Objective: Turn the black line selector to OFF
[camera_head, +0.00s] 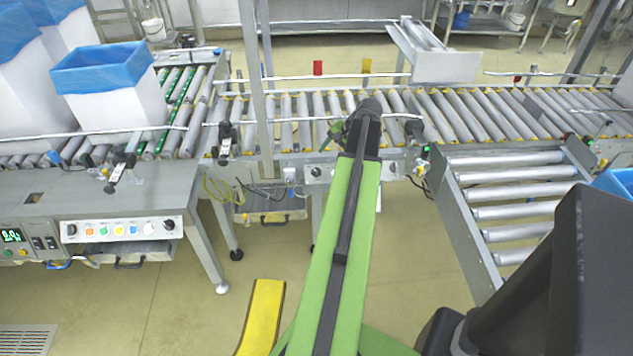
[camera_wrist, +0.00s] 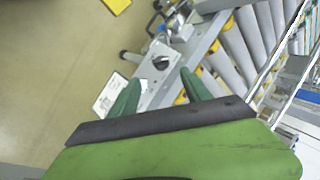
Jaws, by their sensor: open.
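The black line selector (camera_wrist: 161,62) is a round black knob on a light grey panel (camera_wrist: 152,92) in the wrist view. My gripper (camera_wrist: 159,77) shows there with its two green fingers apart and nothing between them. The selector appears just beyond the fingertips, roughly centred between them. It looks apart from the fingers, but the exact gap and its pointer setting are too small to tell. In the head view the panel (camera_head: 318,173) sits on the front of the roller conveyor, partly hidden by my green arm. The gripper itself is mostly hidden behind my arm there.
A roller conveyor (camera_head: 500,110) runs across the back, with a side roller section (camera_head: 515,205) at right. A left console (camera_head: 120,229) has coloured buttons and black knobs. A white box with blue liner (camera_head: 108,100) stands at left. Open floor lies in front.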

